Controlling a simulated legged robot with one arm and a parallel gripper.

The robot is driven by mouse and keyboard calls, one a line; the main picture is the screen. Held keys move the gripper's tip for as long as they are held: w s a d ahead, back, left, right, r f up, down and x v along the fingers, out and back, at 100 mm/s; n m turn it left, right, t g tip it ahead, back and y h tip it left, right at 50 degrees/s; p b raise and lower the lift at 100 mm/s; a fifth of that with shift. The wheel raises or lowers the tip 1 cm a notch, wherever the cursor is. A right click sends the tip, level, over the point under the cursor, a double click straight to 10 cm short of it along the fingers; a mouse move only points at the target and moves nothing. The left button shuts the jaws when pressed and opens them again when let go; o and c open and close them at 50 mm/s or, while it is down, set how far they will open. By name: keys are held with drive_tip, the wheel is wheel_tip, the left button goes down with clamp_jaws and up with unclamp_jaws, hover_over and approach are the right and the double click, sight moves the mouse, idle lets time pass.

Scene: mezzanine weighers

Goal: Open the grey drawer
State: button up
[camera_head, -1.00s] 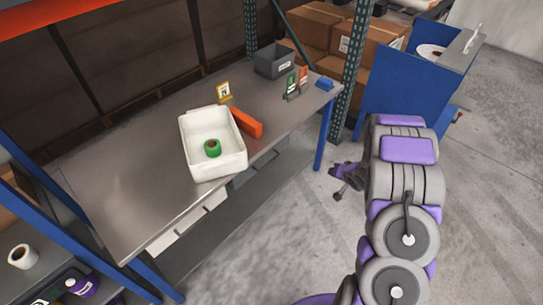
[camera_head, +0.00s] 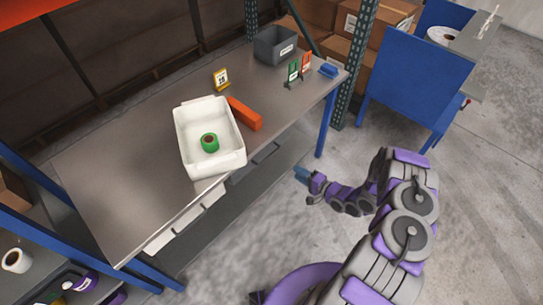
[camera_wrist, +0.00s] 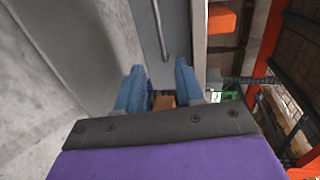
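The grey drawer (camera_head: 252,166) is under the workbench's front edge, right of the white drawers, and looks shut. In the wrist view a grey front (camera_wrist: 176,32) with a slim bar handle (camera_wrist: 160,30) shows beyond my fingers; it appears to be this drawer. My gripper (camera_head: 301,174) is in front of the bench, to the right of the drawer and apart from it. In the wrist view my gripper (camera_wrist: 158,85) has its two blue fingers spread, with nothing held between them.
The workbench (camera_head: 120,180) carries a white bin (camera_head: 225,160) with a green roll (camera_head: 209,143), an orange block (camera_head: 244,114) and a grey bin (camera_head: 275,46). White drawers (camera_head: 194,210) sit left. A blue cart (camera_head: 415,75) stands right. The floor before the bench is clear.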

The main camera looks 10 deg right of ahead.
drive_tip(key=b+x, duration=0.2)
drive_tip(key=x, duration=1.4)
drive_tip(key=shift+w, duration=0.15)
drive_tip(key=shift+c, duration=0.3)
clamp_jaws()
drive_tip(key=shift+f, duration=0.1)
